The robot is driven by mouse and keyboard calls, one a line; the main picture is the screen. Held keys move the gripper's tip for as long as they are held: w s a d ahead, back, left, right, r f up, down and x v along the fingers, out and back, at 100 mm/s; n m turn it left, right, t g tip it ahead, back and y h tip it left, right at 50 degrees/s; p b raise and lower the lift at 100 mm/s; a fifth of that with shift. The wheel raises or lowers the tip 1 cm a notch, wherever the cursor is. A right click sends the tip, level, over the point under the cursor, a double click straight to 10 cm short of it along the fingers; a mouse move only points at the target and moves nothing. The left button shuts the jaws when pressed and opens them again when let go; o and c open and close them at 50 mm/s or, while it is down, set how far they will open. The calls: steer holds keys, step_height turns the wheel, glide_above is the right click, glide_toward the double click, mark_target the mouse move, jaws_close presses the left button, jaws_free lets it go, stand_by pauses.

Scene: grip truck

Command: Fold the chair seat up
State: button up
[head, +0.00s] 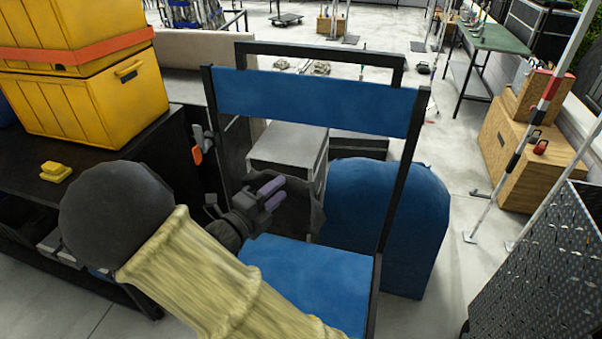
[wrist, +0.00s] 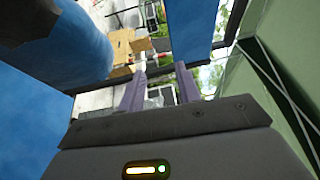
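The chair has a black frame, a blue backrest (head: 315,100) and a flat blue seat (head: 310,278) in the lower middle of the head view. The seat lies down, roughly level; my arm covers its near left part. My gripper (head: 277,193) is between the backrest and the seat, above the seat's far left side. Its two purple fingers (wrist: 161,92) stand apart in the wrist view, with nothing seen between them. Blue surfaces show at left and upper right in the wrist view; I cannot tell surely which are the chair's.
A rounded blue object (head: 400,215) stands behind the chair, beside a grey cabinet (head: 287,147). Yellow crates (head: 95,100) sit on a dark cart at left. Clear floor (head: 440,290) lies between chair and panel.

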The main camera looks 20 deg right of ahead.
steer(key=v, duration=0.8)
steer(key=shift+b, duration=0.45)
steer(key=shift+a, duration=0.1)
